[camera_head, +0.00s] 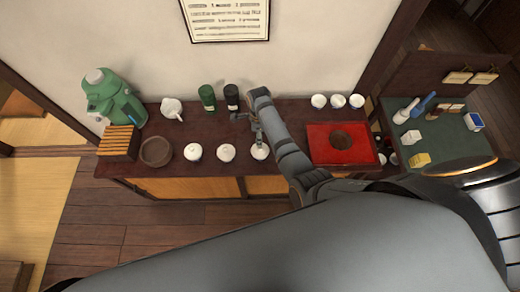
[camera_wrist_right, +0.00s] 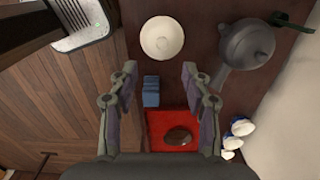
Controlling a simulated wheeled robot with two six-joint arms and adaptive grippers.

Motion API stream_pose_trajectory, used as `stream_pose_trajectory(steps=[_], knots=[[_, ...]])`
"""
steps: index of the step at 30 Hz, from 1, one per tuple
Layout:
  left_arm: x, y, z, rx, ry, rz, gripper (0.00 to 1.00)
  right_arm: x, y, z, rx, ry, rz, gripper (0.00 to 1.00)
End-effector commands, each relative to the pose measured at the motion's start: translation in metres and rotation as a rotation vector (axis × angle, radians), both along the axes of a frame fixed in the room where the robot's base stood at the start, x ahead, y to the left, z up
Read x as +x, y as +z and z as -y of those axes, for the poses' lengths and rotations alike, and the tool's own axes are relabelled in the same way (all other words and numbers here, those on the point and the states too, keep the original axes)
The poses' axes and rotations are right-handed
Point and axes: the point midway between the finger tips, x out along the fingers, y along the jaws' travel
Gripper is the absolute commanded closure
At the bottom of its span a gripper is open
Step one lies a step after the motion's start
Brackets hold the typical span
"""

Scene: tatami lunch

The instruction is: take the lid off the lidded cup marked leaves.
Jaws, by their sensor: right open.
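Three white lidded cups stand in a row near the counter's front edge: a left one (camera_head: 194,152), a middle one (camera_head: 226,152) and a right one (camera_head: 259,152). No leaf marking can be made out on any of them. My right gripper (camera_wrist_right: 159,68) is open and empty above the counter, close to the right cup in the head view. In the right wrist view a round white cup (camera_wrist_right: 161,38) lies just beyond the fingertips, apart from them, its top facing the camera. My left gripper is not in view.
A grey pot (camera_wrist_right: 245,45) stands beside the white cup, near the wall. A blue block (camera_wrist_right: 151,90) and a red tray (camera_head: 318,157) lie on the tray side. Green (camera_head: 207,98) and black (camera_head: 231,97) canisters and a white teapot (camera_head: 172,108) stand behind the cups.

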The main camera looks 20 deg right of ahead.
Motion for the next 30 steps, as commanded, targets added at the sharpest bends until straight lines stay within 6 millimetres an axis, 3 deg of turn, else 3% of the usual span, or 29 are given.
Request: stream_pose_trajectory(steps=[4, 7, 16, 25, 30], knots=[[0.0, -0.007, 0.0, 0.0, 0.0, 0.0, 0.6, -0.001, -0.024, 0.001, -0.001, 0.001, -0.003, 0.52], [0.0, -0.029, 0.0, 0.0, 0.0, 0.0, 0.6, 0.0, -0.047, 0.001, 0.0, 0.001, 0.001, 0.52], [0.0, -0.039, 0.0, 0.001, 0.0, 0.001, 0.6, 0.0, -0.055, 0.001, 0.001, 0.002, 0.001, 0.52], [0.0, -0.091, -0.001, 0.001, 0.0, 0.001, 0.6, 0.002, -0.098, 0.005, 0.001, 0.003, 0.001, 0.52], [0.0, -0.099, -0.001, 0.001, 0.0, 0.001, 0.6, 0.002, -0.103, 0.006, 0.0, 0.002, 0.002, 0.52]])
